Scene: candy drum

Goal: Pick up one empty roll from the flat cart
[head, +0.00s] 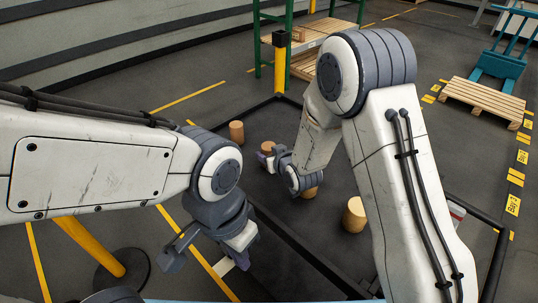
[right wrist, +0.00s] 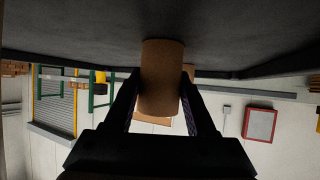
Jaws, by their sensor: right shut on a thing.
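The dark flat cart (head: 258,124) lies ahead with several brown cylindrical rolls on it. My right gripper (head: 269,159) is shut on one roll (head: 267,147) near the cart's left side. In the right wrist view this roll (right wrist: 162,90) sits between the two fingers, its far end against or close to the dark cart surface; I cannot tell if there is a gap. Other rolls stand at the back left (head: 237,132), partly behind my right wrist (head: 309,191), and at the right (head: 355,215). My left gripper (head: 208,262) is open and empty, outside the cart's near left edge.
A yellow post (head: 90,245) on a round base stands at the left, another yellow post (head: 281,62) at the back. A green rack (head: 300,50) with wooden shelves is behind the cart. A pallet (head: 485,100) lies at the right.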

